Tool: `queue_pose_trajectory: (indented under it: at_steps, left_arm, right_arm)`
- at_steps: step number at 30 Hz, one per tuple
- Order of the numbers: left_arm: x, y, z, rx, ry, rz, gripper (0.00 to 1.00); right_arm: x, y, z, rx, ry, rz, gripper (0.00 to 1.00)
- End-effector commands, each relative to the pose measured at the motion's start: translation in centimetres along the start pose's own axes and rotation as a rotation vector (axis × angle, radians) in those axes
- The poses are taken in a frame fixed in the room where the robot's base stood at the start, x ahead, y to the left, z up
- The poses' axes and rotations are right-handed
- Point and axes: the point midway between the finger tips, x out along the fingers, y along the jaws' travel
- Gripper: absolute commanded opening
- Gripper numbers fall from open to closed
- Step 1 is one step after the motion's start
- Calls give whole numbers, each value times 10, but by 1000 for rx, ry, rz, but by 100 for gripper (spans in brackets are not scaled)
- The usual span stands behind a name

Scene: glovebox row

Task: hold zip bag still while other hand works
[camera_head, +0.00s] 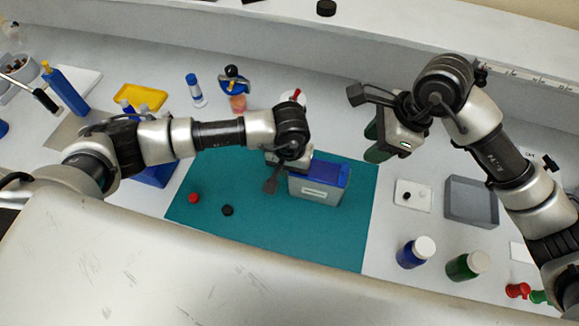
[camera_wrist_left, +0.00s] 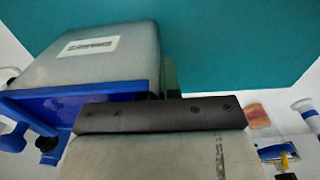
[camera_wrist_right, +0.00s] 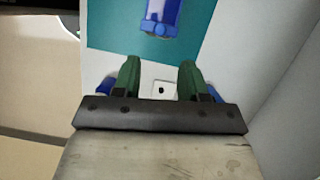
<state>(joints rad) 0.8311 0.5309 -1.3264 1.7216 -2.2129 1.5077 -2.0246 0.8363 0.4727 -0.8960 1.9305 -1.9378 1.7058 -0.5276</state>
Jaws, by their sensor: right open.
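The zip bag (camera_head: 318,188) is a grey, box-like pouch with a blue top band and a white label, standing on the teal mat (camera_head: 310,235). It fills the upper left of the left wrist view (camera_wrist_left: 100,62). My left gripper (camera_head: 290,162) is at the bag's left top corner. In the left wrist view one green finger shows against the bag's edge; the other is hidden by the bag, and the jaws look closed on that edge. My right gripper (camera_head: 374,143) is open and empty, raised right of the bag. Both its green fingers show apart in the right wrist view (camera_wrist_right: 160,70).
A red cap (camera_head: 194,198) and a black cap (camera_head: 227,210) lie on the mat. Right of it are a white plate (camera_head: 413,195), a grey tray (camera_head: 471,203), a blue bottle (camera_head: 413,254) and a green bottle (camera_head: 465,266). A yellow tray (camera_head: 140,97) lies behind my left arm.

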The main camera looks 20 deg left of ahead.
Motion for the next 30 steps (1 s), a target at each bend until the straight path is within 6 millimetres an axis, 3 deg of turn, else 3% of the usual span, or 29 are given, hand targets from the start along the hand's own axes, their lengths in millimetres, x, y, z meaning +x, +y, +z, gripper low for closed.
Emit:
queue_pose_trajectory:
  at_steps: [10,14,30]
  left_arm:
    - [0,0,0,0,0,0,0]
    - [0,0,0,0,0,0,0]
    - [0,0,0,0,0,0,0]
  right_arm:
    - [-22,-13,-4,-201,-30,79,46]
    - [-19,-14,-4,-243,-43,99,46]
    - [76,-3,0,-242,-45,100,46]
